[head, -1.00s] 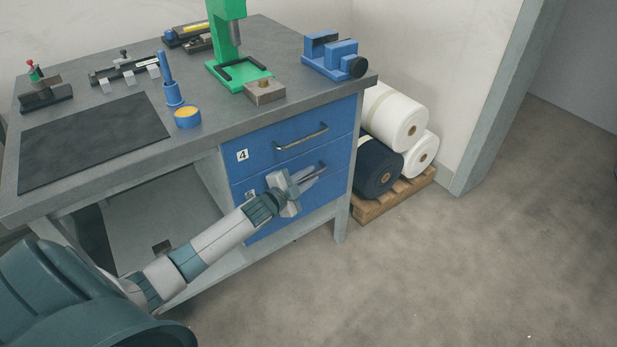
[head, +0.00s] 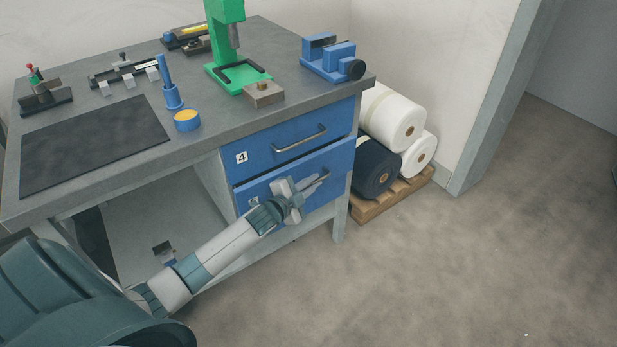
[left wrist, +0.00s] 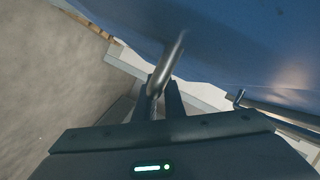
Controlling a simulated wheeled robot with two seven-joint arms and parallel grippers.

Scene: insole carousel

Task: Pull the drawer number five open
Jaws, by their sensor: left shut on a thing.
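The lower blue drawer (head: 338,163) of the workbench stands slightly out from the cabinet, with a dark gap along its top edge. Its number label (head: 253,202) is partly hidden by my arm and cannot be read. My left gripper (head: 316,184) is at the front of this drawer, shut on its bar handle. In the left wrist view the metal handle (left wrist: 171,58) runs between the fingers (left wrist: 163,98), close to the blue drawer front. My right gripper is not in view.
The upper drawer (head: 265,155), labelled 4, is closed, with a bare handle (head: 300,138). The workbench top (head: 200,145) carries a green press (head: 226,45), a blue vise (head: 330,60) and other tools. Fabric rolls (head: 392,118) on a pallet (head: 400,200) stand to the right. The floor in front is clear.

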